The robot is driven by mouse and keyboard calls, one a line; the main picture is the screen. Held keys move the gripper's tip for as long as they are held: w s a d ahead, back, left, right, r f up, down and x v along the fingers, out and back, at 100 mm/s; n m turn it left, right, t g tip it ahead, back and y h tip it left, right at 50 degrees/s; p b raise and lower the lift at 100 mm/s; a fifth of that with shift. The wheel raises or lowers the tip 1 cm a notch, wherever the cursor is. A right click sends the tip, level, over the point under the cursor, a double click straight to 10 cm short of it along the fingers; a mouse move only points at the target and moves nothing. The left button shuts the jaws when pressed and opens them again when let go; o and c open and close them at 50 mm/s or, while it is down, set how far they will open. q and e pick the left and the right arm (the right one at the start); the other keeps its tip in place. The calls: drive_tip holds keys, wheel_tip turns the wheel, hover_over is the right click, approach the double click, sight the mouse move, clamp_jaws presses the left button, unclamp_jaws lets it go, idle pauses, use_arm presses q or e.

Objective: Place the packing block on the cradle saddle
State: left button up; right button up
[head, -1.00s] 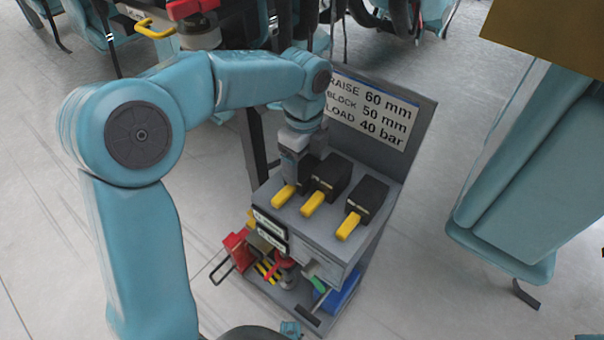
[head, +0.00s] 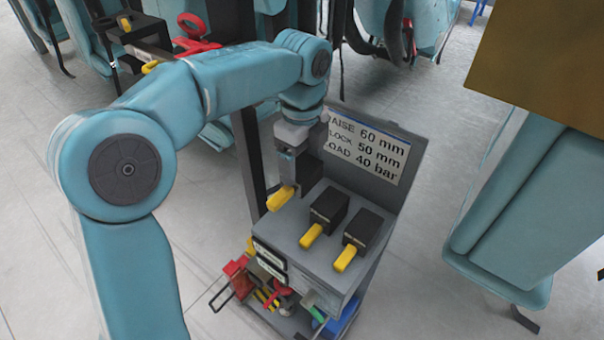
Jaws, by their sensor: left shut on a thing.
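I cannot make out the cradle saddle for sure; a dark bracket (head: 131,58) with black and yellow parts shows at the upper left. My right gripper is not in view.
The grey cart (head: 301,243) has an upright sign (head: 368,146) behind the blocks and red, yellow and blue tools below. A dark post (head: 248,150) stands left of it. A red handle (head: 195,30) is at the back. Teal seats (head: 520,205) stand at right.

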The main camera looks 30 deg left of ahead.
sight(302, 165)
use_arm(q)
wheel_tip(302, 165, up, 11)
drive_tip(key=d+p, duration=0.2)
drive_tip(key=p, duration=0.8)
drive_tip(key=w+d+f+n+p, duration=0.2)
drive_tip(key=d+f+n, duration=0.15)
drive_tip(key=n, duration=0.55)
drive_tip(key=w+d+f+n+p, duration=0.2)
drive_tip(key=f+n, duration=0.2)
drive_tip(key=n, duration=0.5)
drive_tip(key=shift+n, duration=0.3)
drive_tip(key=s+f, duration=0.2)
drive_tip(key=s, duration=0.1)
drive_tip(key=s+f, duration=0.1)
drive_tip(key=shift+s+a+f, duration=0.2)
drive_tip(key=shift+a+f, duration=0.2)
drive_tip(key=shift+d+f, duration=0.2)
drive_tip(key=shift+f, duration=0.05)
drive_tip(key=shift+w, duration=0.25)
drive_tip(key=shift+s, duration=0.2)
